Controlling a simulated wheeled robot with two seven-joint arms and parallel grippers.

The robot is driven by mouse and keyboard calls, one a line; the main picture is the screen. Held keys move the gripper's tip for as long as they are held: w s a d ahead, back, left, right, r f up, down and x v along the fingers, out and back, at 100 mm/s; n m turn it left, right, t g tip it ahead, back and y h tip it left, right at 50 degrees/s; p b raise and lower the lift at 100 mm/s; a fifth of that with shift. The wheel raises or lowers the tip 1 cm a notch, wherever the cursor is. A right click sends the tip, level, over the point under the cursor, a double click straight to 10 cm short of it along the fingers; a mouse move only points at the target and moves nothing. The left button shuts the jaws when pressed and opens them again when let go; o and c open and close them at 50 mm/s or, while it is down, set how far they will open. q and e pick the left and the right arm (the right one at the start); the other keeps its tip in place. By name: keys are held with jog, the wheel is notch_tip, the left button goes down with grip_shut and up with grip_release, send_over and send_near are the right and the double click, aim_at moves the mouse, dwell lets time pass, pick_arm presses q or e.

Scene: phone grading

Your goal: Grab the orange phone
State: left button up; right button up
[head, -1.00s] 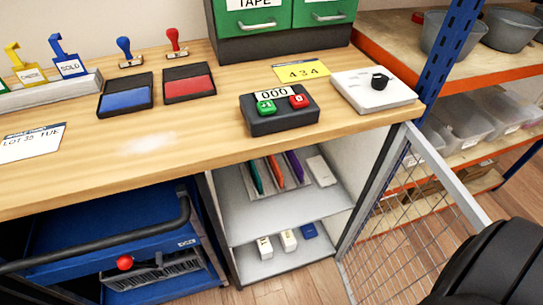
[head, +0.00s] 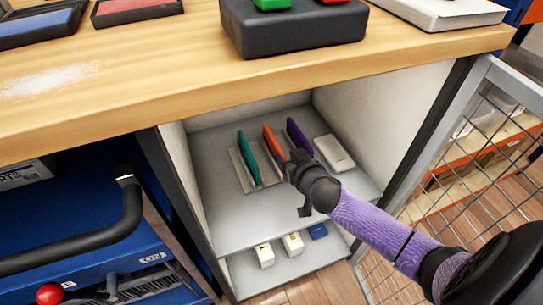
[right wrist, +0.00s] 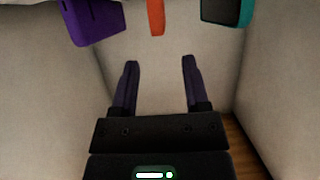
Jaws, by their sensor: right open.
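The orange phone (head: 272,143) stands on edge in a rack on the cubby's upper shelf, between a teal phone (head: 248,157) on the left and a purple phone (head: 297,138) on the right. My right gripper (head: 294,183) is inside the cubby, in front of the rack, and hides part of it. In the right wrist view the orange phone (right wrist: 156,16) is at the top edge, beyond the open, empty fingers (right wrist: 160,65) and roughly in line with the gap between them. There the purple phone (right wrist: 90,22) is left and the teal one (right wrist: 226,12) right. My left gripper is not in view.
A white box (head: 334,153) lies right of the rack. Small white and blue boxes (head: 293,243) sit on the lower shelf. The tabletop edge (head: 200,110) overhangs the cubby. An open mesh door (head: 455,160) stands at the right, a blue cart (head: 80,225) at the left.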

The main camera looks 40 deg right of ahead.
aim_at(280, 151)
jog(key=w+f+b, duration=0.1)
jog(key=w+b, duration=0.1)
jog(key=w+f+b, duration=0.2)
jog(key=shift+d+f, duration=0.2)
jog(key=shift+d, duration=0.2)
jog(key=shift+w+d+b, duration=0.1)
jog(key=shift+w+b, duration=0.3)
jog(key=shift+w+r, duration=0.15)
jog(key=shift+r, duration=0.15)
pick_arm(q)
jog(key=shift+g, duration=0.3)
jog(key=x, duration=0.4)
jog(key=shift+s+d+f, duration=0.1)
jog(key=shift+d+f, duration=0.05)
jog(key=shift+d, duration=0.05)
pick_arm(e)
grip_shut()
